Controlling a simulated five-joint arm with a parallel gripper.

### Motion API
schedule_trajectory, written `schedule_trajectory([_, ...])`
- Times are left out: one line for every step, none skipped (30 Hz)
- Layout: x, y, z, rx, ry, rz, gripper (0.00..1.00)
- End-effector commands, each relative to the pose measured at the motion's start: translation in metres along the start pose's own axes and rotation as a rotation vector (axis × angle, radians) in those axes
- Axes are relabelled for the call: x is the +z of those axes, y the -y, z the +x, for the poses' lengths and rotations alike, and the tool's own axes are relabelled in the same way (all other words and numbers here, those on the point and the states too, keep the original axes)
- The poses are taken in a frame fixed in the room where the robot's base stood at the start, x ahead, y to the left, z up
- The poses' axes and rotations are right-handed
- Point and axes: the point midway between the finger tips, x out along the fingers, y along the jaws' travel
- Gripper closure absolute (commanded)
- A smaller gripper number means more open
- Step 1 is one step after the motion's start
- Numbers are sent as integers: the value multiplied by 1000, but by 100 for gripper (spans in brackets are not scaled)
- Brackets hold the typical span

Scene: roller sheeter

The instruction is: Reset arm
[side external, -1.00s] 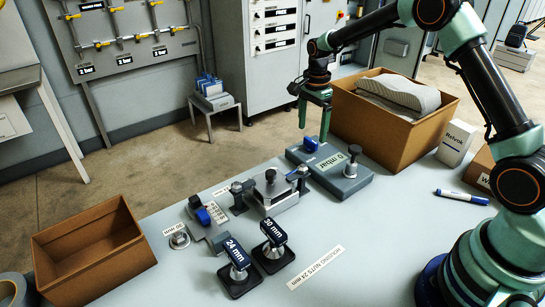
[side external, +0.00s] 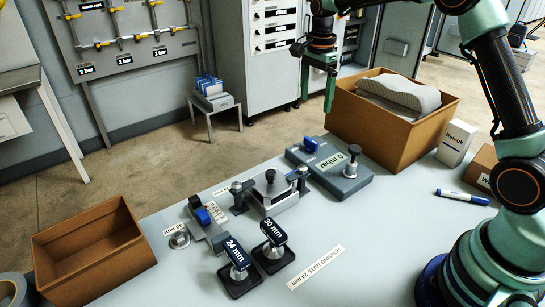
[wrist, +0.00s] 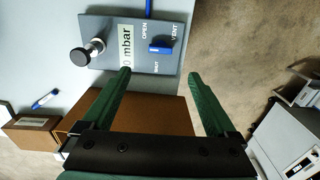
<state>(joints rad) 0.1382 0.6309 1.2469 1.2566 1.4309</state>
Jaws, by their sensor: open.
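My gripper (side external: 318,70) hangs in the air at the upper middle of the side view, left of the large cardboard box and past the table's back edge. In the wrist view its two green fingers (wrist: 158,82) stand wide apart with nothing between them. The grey valve block (wrist: 128,42) with a "0 mbar" label, a black knob and a blue lever lies ahead of the fingers. The same valve block (side external: 333,187) sits on the table in the side view, apart from the gripper.
The large cardboard box (side external: 372,128) holds grey curved pieces. An empty cardboard box (side external: 110,265) stands at front left. Two labelled wrench-like tools, 24 mm (side external: 236,250) and 30 mm (side external: 274,233), stand near a metal roller fixture (side external: 272,190). A blue marker (side external: 462,197) lies at right.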

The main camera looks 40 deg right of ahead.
Motion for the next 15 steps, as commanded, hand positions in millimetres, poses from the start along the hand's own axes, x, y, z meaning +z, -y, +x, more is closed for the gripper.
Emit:
schedule_trajectory([2, -2, -6, -11, -2, -24, 7])
schedule_trajectory([3, -5, -11, -19, -3, -48, 7])
schedule_trajectory([6, -9, -18, -31, -5, -86, 7])
schedule_trajectory([8, -13, -24, -42, -8, -121, 7])
schedule_trajectory([10, -17, -30, -55, -11, -160, 7])
schedule_trajectory([14, -24, -39, -72, -17, -217, 7])
schedule_trajectory([17, -30, -46, -86, -21, -264, 7])
schedule_trajectory([19, -36, -52, -100, -27, -310, 7])
schedule_trajectory([23, -44, -60, -118, -35, -371, 7])
schedule_trajectory([25, -51, -64, -130, -41, -416, 7])
schedule_trajectory([27, -57, -70, -144, -49, -462, 7])
schedule_trajectory([31, -66, -76, -160, -59, -523, 7])
schedule_trajectory([33, -73, -79, -173, -67, -569, 7])
schedule_trajectory([36, -80, -83, -186, -76, -615, 7])
schedule_trajectory([39, -89, -88, -202, -89, -676, 7])
